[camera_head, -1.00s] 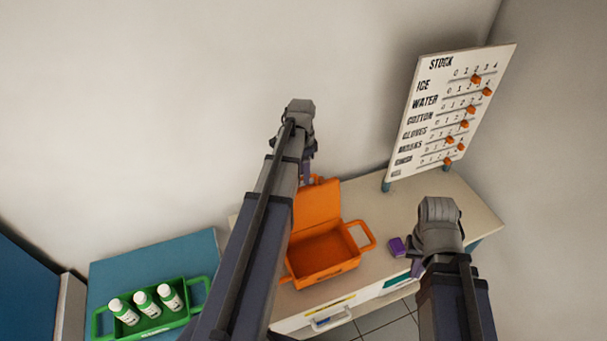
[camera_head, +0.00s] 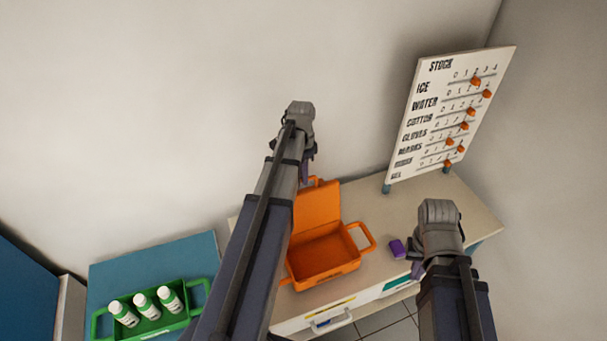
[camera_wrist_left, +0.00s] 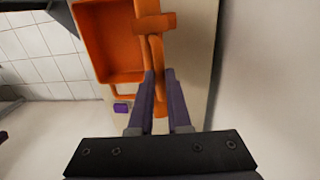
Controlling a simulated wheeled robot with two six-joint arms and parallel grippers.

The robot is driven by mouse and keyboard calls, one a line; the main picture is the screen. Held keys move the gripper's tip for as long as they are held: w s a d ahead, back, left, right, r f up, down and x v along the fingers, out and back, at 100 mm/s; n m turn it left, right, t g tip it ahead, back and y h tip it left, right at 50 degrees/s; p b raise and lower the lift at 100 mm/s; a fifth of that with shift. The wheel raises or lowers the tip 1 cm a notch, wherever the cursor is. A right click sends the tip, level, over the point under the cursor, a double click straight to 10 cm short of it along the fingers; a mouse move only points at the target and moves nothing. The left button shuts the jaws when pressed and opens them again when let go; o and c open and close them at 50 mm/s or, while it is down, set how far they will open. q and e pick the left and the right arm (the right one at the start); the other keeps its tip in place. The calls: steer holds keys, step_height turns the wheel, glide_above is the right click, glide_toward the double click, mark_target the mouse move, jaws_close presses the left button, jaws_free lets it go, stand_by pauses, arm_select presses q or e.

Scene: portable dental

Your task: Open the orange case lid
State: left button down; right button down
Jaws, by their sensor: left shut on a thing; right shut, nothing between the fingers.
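The orange case (camera_head: 322,259) stands on the beige counter in the head view, with its lid (camera_head: 317,208) raised upright at the back. The inside of the case looks empty. It also shows in the left wrist view (camera_wrist_left: 112,42), with the lid seen nearly edge-on. My left gripper (camera_head: 306,176) is at the top of the raised lid; in the left wrist view its purple fingers (camera_wrist_left: 160,80) are closed on the lid's handle (camera_wrist_left: 158,52). My right gripper (camera_head: 417,270) is shut and empty over the counter's right part, near a purple block.
The purple block (camera_head: 397,248) lies on the counter (camera_head: 465,205) right of the case. A white stock board (camera_head: 440,125) with orange sliders stands at the back right. A green tray (camera_head: 190,318) with white bottles (camera_head: 145,305) sits on a blue surface (camera_head: 150,262) at left.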

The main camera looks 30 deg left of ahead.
stand_by(0.7)
arm_select(q)
steer(key=s+d+t+y, duration=0.1)
steer(key=s+d+y, duration=0.1)
steer(key=s+d, duration=0.3)
steer(key=shift+s+d+r+t+p, duration=0.2)
steer(key=shift+d+r+t+p, duration=0.1)
steer(key=shift+d+r+t, duration=0.25)
steer(key=shift+d+f, duration=0.1)
steer(key=c, duration=0.9)
jaws_free()
steer(key=shift+o, duration=0.2)
